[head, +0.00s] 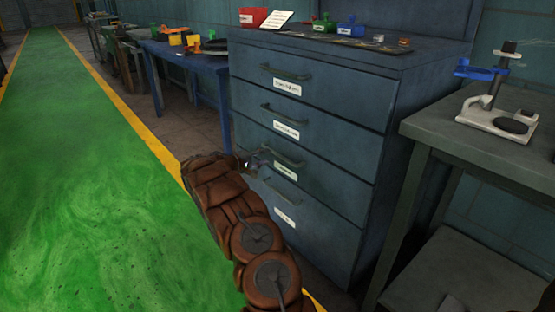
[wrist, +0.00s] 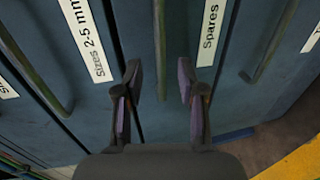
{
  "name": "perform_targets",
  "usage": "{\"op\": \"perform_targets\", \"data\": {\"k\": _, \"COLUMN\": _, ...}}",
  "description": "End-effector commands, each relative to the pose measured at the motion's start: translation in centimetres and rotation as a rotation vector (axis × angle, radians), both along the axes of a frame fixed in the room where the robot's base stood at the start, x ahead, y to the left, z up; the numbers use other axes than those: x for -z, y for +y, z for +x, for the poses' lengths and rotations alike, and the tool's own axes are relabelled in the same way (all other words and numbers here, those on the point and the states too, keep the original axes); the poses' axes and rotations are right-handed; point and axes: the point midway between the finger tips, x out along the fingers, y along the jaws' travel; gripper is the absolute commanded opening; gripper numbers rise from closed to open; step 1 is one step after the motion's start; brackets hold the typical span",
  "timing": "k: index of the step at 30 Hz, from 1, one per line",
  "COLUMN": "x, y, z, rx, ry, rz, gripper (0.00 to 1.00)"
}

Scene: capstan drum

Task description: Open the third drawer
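The blue-grey cabinet (head: 325,135) has a stack of drawers, all looking shut, each with a bar handle and white label. The third drawer (head: 325,185) has its handle (head: 283,158) just right of my gripper (head: 262,160) in the head view. In the wrist view my gripper (wrist: 160,82) is open, its two purple-padded fingers apart. The third drawer's handle (wrist: 160,45) runs up the picture between the fingertips, with no visible contact. The label "Spares" (wrist: 210,32) lies to its right. My arm partly hides the cabinet's lower left.
The second drawer's handle (wrist: 38,65) and the fourth drawer's handle (wrist: 272,42) flank the third's. A grey table (head: 480,150) with a white stand (head: 497,115) is to the right. A blue table (head: 190,62) stands behind left. The green floor (head: 85,190) is clear.

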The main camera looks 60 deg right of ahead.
Motion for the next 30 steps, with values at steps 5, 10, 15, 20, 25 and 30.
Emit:
{"op": "perform_targets", "data": {"k": 5, "x": 0.6, "y": -2.0, "z": -0.6, "rx": 0.002, "ry": -0.001, "rz": 0.001, "gripper": 0.39}}
{"op": "perform_targets", "data": {"k": 10, "x": 1.3, "y": -4.4, "z": -1.5, "rx": 0.006, "ry": 0.002, "rz": 0.003, "gripper": 0.39}}
{"op": "perform_targets", "data": {"k": 15, "x": 1.5, "y": -6.1, "z": -1.7, "rx": 0.001, "ry": -0.001, "rz": 0.001, "gripper": 0.39}}
{"op": "perform_targets", "data": {"k": 20, "x": 1.5, "y": -6.8, "z": -1.9, "rx": 0.000, "ry": 0.001, "rz": 0.001, "gripper": 0.39}}
{"op": "perform_targets", "data": {"k": 25, "x": 1.5, "y": -6.9, "z": -2.0, "rx": 0.000, "ry": 0.002, "rz": 0.001, "gripper": 0.39}}
{"op": "perform_targets", "data": {"k": 30, "x": 1.5, "y": -6.9, "z": -2.0, "rx": 0.001, "ry": 0.002, "rz": 0.002, "gripper": 0.31}}
